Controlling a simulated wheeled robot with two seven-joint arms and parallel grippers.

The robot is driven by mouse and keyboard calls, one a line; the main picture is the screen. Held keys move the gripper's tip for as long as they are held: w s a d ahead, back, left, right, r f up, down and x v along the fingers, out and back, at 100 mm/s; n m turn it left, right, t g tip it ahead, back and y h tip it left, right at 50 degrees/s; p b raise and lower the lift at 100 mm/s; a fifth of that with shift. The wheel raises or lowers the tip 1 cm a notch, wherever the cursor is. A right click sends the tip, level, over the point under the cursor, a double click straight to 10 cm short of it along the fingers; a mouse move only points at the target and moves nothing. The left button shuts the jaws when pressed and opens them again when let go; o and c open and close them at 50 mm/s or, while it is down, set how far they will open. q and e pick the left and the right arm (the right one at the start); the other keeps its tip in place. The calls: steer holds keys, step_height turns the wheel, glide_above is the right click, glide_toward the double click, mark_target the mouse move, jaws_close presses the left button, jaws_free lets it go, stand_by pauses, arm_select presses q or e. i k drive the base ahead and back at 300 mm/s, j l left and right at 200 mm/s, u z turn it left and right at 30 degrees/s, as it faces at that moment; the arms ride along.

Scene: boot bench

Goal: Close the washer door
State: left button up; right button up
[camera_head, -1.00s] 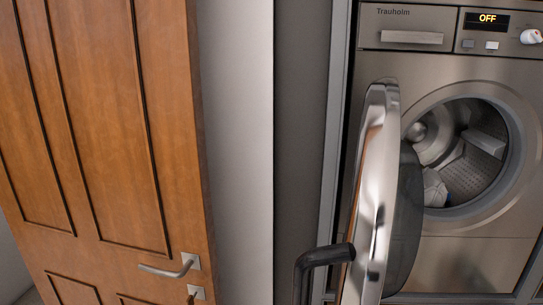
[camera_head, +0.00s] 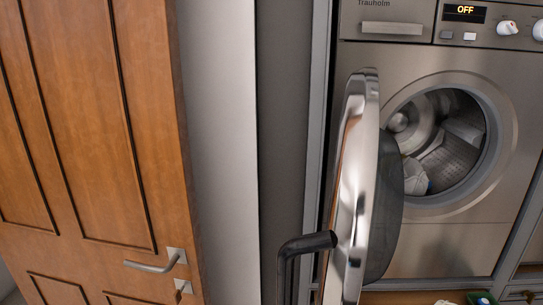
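The washer (camera_head: 440,240) stands at the right with its round drum opening showing. Its round door (camera_head: 352,190) is wide open, swung out to the left and seen nearly edge-on, with a chrome rim and dark glass bowl (camera_head: 388,205). A pale item (camera_head: 412,178) lies inside the drum (camera_head: 440,140). The display (camera_head: 464,10) reads OFF. Neither of my grippers is in view.
A black bent bar (camera_head: 305,243) reaches the door's left side; I cannot tell what it belongs to. A brown panelled room door (camera_head: 90,130) with a metal handle (camera_head: 155,265) stands left. Small items (camera_head: 480,298) lie at the bottom right.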

mark_target(344, 269)
steer(key=i+j+z, duration=0.15)
steer(key=z, duration=0.25)
steer(key=i+j+z, duration=0.25)
steer(key=z, duration=0.15)
steer(key=i+j+z, duration=0.2)
steer(key=z, duration=0.2)
steer(key=j, duration=0.1)
